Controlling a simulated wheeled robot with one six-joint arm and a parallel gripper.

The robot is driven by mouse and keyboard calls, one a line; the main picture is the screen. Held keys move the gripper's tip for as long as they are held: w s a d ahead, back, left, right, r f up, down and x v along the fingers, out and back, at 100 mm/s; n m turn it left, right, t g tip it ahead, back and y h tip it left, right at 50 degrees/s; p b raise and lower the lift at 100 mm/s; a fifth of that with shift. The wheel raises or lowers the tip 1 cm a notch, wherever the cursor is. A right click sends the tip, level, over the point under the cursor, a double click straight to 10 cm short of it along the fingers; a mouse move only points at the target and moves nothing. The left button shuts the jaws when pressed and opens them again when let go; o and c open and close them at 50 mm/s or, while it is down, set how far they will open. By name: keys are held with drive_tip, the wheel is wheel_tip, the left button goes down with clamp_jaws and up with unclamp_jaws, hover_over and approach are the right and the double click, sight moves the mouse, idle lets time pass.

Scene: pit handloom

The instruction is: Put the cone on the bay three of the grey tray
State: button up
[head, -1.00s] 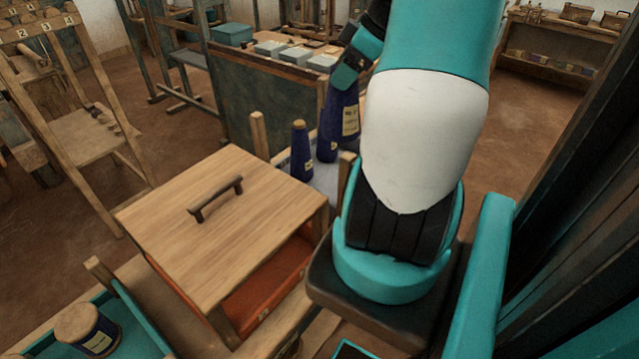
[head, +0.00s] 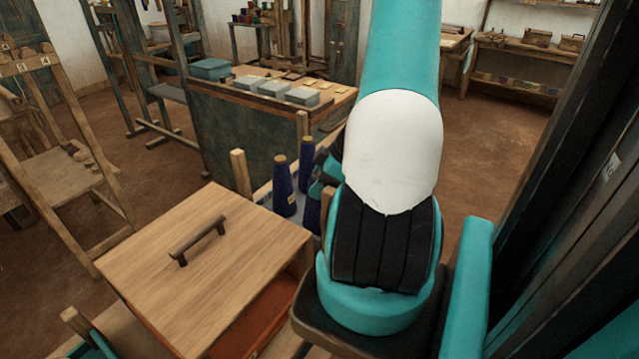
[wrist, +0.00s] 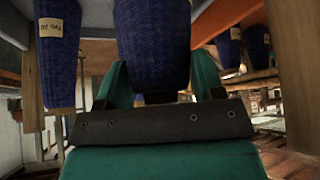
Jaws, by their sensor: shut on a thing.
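My gripper (head: 325,172) is low behind the wooden-lidded box, partly hidden by my arm. In the wrist view its teal fingers are shut around a dark blue cone (wrist: 152,45). In the head view a dark blue cone (head: 312,212) shows just below the gripper, mostly hidden. Two more blue cones with tan tips, a front one (head: 284,187) and a back one (head: 306,162), stand upright to its left. A labelled cone (wrist: 58,45) is beside the held one in the wrist view. A grey surface shows by the cones; I cannot tell whether it is the grey tray, and no bay numbers are readable.
The lidded box (head: 165,275) with a dark handle (head: 198,240) fills the front left. A wooden post (head: 240,173) rises beside the cones. A bench with grey boxes (head: 273,89) stands behind. Dark uprights (head: 560,200) close off the right.

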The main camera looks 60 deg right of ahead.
drive_tip(key=shift+f, duration=0.35)
drive_tip(key=shift+f, duration=0.15)
drive_tip(key=o, duration=1.3)
